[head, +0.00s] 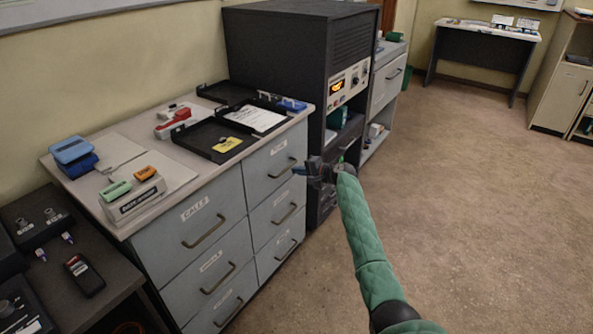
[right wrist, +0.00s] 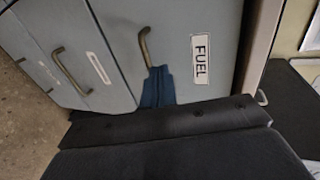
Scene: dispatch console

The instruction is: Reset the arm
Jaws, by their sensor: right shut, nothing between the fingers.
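My right arm in its green sleeve reaches in from the bottom right of the head view. My right gripper (head: 300,170) is in front of the right column of the grey drawer cabinet (head: 205,228). Its dark blue fingers (right wrist: 157,86) are closed together and empty in the right wrist view. Their tips lie just below the end of a bar handle (right wrist: 145,46) on a drawer labelled FUEL (right wrist: 200,60). I cannot tell whether they touch it. The drawers look shut. My left gripper is not in view.
The cabinet top holds black trays (head: 215,138), card boxes and a grey block (head: 133,200). A tall black equipment cabinet (head: 285,60) stands behind. A dark console (head: 50,250) with a handset (head: 84,275) is at lower left. The brown floor (head: 470,210) at right is clear.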

